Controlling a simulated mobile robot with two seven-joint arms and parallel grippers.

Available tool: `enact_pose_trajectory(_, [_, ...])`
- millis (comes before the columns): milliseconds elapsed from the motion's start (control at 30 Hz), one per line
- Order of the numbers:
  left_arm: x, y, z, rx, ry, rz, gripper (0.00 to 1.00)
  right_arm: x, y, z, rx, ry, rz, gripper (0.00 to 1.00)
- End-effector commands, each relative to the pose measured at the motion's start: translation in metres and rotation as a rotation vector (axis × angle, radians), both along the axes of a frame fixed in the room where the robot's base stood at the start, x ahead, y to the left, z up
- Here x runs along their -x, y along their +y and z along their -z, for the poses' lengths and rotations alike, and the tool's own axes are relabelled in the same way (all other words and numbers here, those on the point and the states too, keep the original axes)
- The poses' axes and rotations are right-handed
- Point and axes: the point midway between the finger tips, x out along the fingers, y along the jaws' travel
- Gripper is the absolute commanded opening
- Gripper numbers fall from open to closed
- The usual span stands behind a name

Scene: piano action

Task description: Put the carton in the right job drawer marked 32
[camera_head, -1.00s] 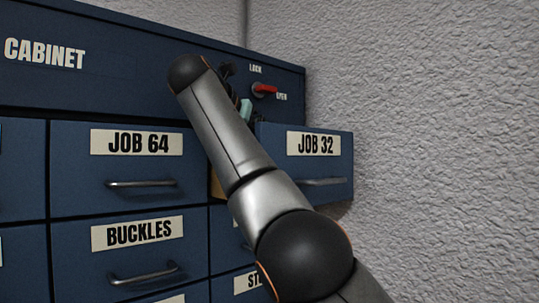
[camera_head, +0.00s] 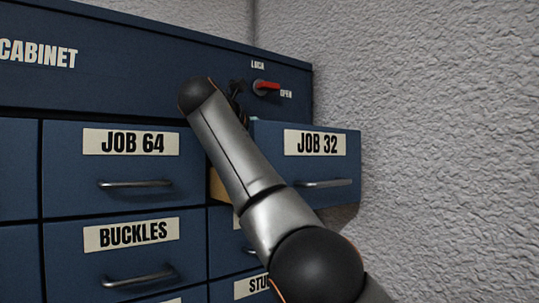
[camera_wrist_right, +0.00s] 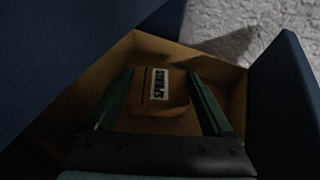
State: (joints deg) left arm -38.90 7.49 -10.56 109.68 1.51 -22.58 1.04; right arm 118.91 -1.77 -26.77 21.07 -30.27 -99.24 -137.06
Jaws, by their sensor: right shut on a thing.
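The drawer marked JOB 32 (camera_head: 317,170) is pulled out at the right of the cabinet. In the right wrist view its brown interior (camera_wrist_right: 225,73) lies below my right gripper. My right gripper (camera_wrist_right: 160,76) is shut on a small brown carton (camera_wrist_right: 158,85) with a white label whose lettering is hard to read. The fingers stand on either side of the carton, within the outline of the open drawer. I cannot tell whether the carton touches the drawer floor. In the head view my right arm hides the carton and most of the gripper. My left gripper is not in view.
The blue cabinet (camera_head: 150,80) has closed drawers marked JOB 64 (camera_head: 125,170) and BUCKLES (camera_head: 135,260) to the left. A rough grey wall (camera_head: 440,130) stands close on the right.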

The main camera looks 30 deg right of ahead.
Motion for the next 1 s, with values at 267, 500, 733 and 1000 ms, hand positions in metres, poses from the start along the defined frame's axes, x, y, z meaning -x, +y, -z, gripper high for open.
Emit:
enact_pose_trajectory(267, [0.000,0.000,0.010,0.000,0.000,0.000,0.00,0.000,0.000,0.010,0.000,0.000,0.000,0.22])
enact_pose_trajectory(500, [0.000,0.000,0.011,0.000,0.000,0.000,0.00,0.000,0.000,0.012,-0.001,0.000,0.000,0.90])
enact_pose_trajectory(733, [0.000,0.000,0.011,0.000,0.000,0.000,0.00,0.000,0.000,0.012,-0.001,0.001,0.001,1.00])
enact_pose_trajectory(1000, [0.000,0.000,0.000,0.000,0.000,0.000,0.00,0.000,0.000,0.000,0.000,-0.001,0.000,1.00])
